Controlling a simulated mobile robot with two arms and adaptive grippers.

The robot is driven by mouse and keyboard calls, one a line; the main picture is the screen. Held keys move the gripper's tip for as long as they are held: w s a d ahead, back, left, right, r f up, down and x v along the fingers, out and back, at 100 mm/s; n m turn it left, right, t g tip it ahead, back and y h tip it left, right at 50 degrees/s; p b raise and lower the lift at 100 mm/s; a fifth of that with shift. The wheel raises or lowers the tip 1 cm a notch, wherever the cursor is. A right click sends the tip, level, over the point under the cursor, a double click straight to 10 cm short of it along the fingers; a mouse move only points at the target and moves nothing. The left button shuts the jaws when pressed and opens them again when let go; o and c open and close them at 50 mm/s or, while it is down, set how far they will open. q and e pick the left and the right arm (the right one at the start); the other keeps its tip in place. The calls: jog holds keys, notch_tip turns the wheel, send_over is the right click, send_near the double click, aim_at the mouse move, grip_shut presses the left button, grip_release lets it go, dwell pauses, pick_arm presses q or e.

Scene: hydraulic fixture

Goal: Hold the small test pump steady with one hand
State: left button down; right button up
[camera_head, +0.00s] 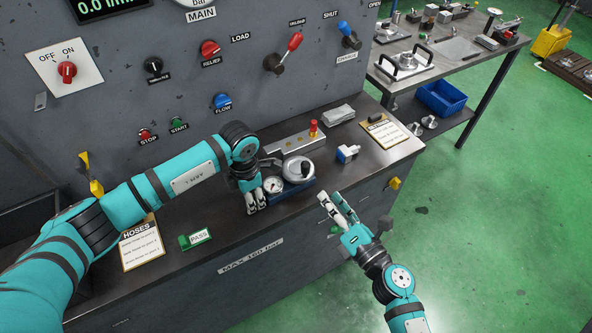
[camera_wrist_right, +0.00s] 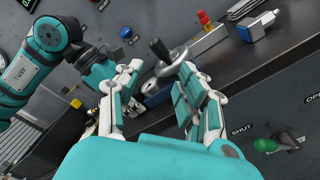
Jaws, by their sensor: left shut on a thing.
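The small test pump (camera_head: 299,171) sits on the dark bench, with a round silver top, a gauge (camera_head: 273,184) and a blue base. My left gripper (camera_head: 256,204) is shut on the pump's left side at the gauge end; its fingers hide part of that end. In the right wrist view the pump (camera_wrist_right: 177,59) shows beyond my fingers, with a black-knobbed lever, and its lower part is partly covered. My right gripper (camera_head: 337,206) is open and empty, in the air off the bench's front edge, right of the pump and apart from it.
A metal block with a red knob (camera_head: 314,129) stands behind the pump. A blue and white fitting (camera_head: 347,153) and a clipboard (camera_head: 384,131) lie to the right. A green PASS tag (camera_head: 195,239) and a HOSES sheet (camera_head: 142,246) lie to the left. The control panel rises behind.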

jog(key=s+a+r+n+g+y, duration=0.3)
jog(key=a+r+n+g+y, duration=0.4)
jog(key=a+r+n+g, duration=0.85)
jog(key=n+t+h, duration=0.1)
jog(key=t+h, duration=0.1)
jog(key=h, duration=1.2)
send_over(307, 163)
jog(key=d, duration=0.2)
notch_tip(307, 163, down, 7)
jog(key=shift+s+a+x, duration=0.1)
jog(key=shift+s+x, duration=0.05)
jog(key=shift+x, duration=0.8)
jog(key=shift+s+a+x, duration=0.15)
jog(key=shift+x, duration=0.85)
jog(key=shift+s+a+x, duration=0.1)
jog(key=shift+s+x, duration=0.05)
jog(key=shift+x, duration=0.8)
grip_shut()
jog(key=shift+s+a+m+t, duration=0.15)
jog(key=shift+a+m+t, duration=0.15)
jog(key=shift+m, duration=0.65)
jog(key=shift+s+a+m+t, duration=0.15)
jog(key=shift+a+m, duration=0.2)
jog(key=shift+m, duration=0.55)
